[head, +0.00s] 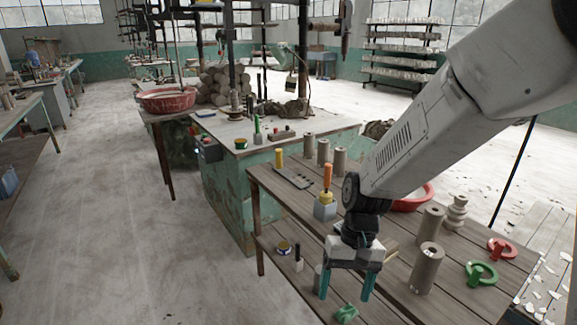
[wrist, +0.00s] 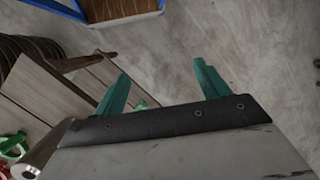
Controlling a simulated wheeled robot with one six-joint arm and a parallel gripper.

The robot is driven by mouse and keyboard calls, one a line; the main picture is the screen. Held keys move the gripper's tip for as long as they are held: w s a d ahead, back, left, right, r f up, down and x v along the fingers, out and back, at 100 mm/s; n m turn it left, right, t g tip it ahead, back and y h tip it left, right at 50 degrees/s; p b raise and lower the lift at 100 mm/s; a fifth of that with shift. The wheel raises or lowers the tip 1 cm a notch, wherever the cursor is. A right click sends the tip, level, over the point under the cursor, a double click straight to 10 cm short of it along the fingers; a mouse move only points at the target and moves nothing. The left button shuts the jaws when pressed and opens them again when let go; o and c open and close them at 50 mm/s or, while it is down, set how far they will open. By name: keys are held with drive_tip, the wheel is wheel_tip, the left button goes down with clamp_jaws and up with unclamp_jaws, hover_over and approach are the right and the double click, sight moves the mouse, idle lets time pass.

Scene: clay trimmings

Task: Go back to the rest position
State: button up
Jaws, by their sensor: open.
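My gripper (head: 345,285) hangs from my arm in the head view, over the near left edge of the wooden table (head: 400,282). Its two teal fingers point down and stand apart. Nothing shows between them. In the wrist view the open fingers (wrist: 158,92) reach out over the bare concrete floor, with the wooden table (wrist: 50,100) to their left. A small green object (head: 346,313) lies low beside the fingers in the head view, and I cannot tell what it is.
Clay cylinders (head: 427,268), a green ring-shaped piece (head: 481,273), a red one (head: 502,249) and an orange-handled tool in a grey block (head: 326,207) stand on the table. A red basin (head: 412,199) is partly behind my arm. The floor (head: 130,230) at left is clear.

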drive_tip(key=s+d+r+t+h, duration=0.1)
drive_tip(key=s+d+r+t, duration=0.3)
drive_tip(key=s+d+r, duration=1)
wheel_tip(320, 180, up, 4)
drive_tip(key=shift+s+d+r+m+t+h, duration=0.1)
drive_tip(key=shift+s+d+m+t+h, duration=0.3)
drive_tip(key=shift+s, duration=0.8)
drive_tip(key=shift+o, duration=0.5)
